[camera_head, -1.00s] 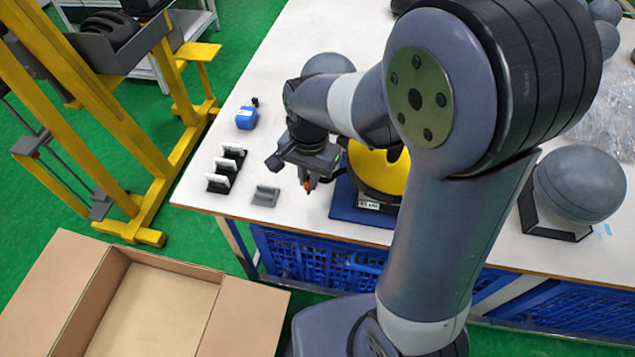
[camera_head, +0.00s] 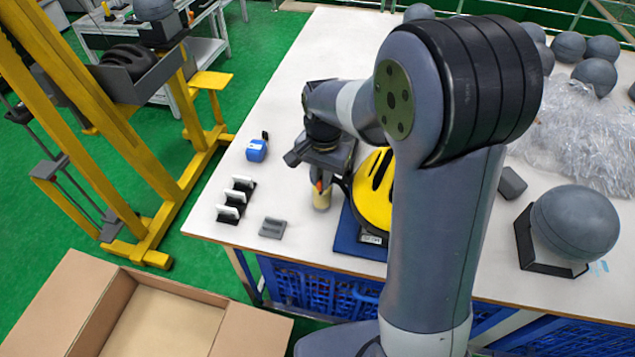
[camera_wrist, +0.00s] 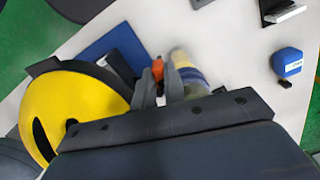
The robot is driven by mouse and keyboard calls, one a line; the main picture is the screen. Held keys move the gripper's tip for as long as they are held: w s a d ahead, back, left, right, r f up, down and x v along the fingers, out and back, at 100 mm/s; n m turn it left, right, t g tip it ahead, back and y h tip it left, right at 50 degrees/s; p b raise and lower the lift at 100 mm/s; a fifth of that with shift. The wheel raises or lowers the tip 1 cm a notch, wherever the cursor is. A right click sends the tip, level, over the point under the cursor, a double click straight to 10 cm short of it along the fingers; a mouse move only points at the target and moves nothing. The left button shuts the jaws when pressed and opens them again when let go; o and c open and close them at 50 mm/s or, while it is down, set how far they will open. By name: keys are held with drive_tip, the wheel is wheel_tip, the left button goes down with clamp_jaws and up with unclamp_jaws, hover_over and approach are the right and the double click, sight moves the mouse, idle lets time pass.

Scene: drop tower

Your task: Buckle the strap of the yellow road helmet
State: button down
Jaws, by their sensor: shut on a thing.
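The yellow road helmet (camera_head: 373,200) sits on a blue pad (camera_head: 347,238) near the table's front edge, partly hidden behind my arm. In the wrist view the helmet (camera_wrist: 75,105) lies left of my gripper (camera_wrist: 158,78). The gripper's fingers are close together on a small orange piece (camera_wrist: 157,69), which looks like a buckle part. In the head view my gripper (camera_head: 320,184) is low over the table, just left of the helmet. A pale yellow cylinder (camera_wrist: 187,68) stands close beside the right finger. The strap cannot be made out clearly.
Small black-and-white stands (camera_head: 236,200), a grey block (camera_head: 272,227) and a blue device (camera_head: 257,150) lie left of the gripper. A grey dome on a stand (camera_head: 574,224) and clear plastic wrap (camera_head: 585,135) are at right. An open cardboard box (camera_head: 245,335) stands in front.

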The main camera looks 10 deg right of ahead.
drive_tip(key=shift+w+d+r+p, duration=0.65)
drive_tip(key=shift+d, duration=0.55)
drive_tip(key=shift+w+d+r+p, duration=0.6)
drive_tip(key=shift+d+r, duration=0.05)
drive_tip(key=shift+d, duration=0.5)
drive_tip(key=shift+w+d+r+p, duration=0.65)
drive_tip(key=shift+d, duration=0.55)
drive_tip(key=shift+f+b, duration=0.35)
drive_tip(key=shift+f, duration=0.2)
drive_tip(key=shift+a+f+b, duration=0.1)
drive_tip(key=shift+f+b, duration=0.7)
drive_tip(key=shift+f, duration=0.35)
drive_tip(key=shift+f, duration=0.2)
drive_tip(key=c, duration=1.4)
unclamp_jaws()
drive_tip(key=shift+s, duration=0.1)
